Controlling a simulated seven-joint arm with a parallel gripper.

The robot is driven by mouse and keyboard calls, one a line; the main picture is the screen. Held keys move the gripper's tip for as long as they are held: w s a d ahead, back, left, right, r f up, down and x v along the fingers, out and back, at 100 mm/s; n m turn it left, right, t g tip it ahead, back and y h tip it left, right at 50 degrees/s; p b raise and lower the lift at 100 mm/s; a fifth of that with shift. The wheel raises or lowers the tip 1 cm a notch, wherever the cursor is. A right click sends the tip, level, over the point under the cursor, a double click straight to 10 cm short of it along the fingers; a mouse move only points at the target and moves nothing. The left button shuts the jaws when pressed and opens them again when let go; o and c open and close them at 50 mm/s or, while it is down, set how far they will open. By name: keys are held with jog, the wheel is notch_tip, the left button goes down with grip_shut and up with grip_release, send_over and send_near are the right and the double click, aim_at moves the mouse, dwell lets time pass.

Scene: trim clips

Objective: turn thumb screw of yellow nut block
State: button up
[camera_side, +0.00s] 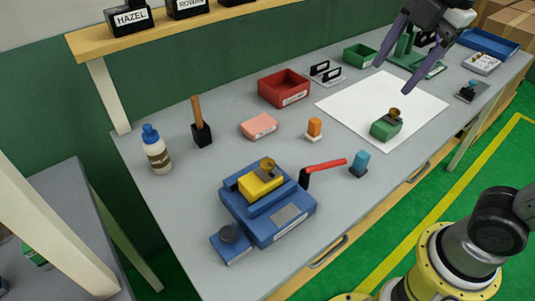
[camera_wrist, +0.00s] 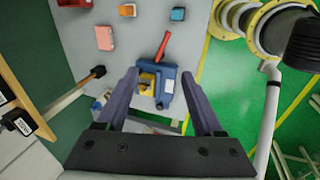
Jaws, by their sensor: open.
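The yellow nut block (camera_side: 262,186) sits in a blue clamp fixture (camera_side: 285,226) on the grey table, with a brass thumb screw (camera_side: 267,164) on top. A red lever (camera_side: 325,165) stands at the fixture's right. In the wrist view the yellow block (camera_wrist: 146,84) and blue fixture (camera_wrist: 165,88) show between my fingers, well beyond them; the thumb screw is too small to make out there. My gripper (camera_side: 394,80) is open and empty, high above the table, far to the upper right of the block in the side view.
A green block with a brass screw (camera_side: 386,128) sits on a white sheet (camera_side: 345,106). A red bin (camera_side: 284,88), orange block (camera_side: 314,128), blue block (camera_side: 359,163), pink block (camera_side: 258,125), wooden-handled tool (camera_side: 201,130) and bottle (camera_side: 155,152) surround the fixture. A shelf (camera_side: 150,33) runs along the back.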

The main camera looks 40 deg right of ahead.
jog(key=w+a+n+g, duration=0.2)
jog(key=w+a+n, duration=0.4)
jog(key=w+a, duration=0.15)
jog(key=n+g, duration=0.1)
jog(key=n, duration=0.2)
send_over(267, 162)
notch_tip(267, 162, down, 6)
jog(key=shift+h, duration=0.3)
notch_tip(267, 162, down, 13)
jog(key=shift+f, duration=0.1)
grip_shut()
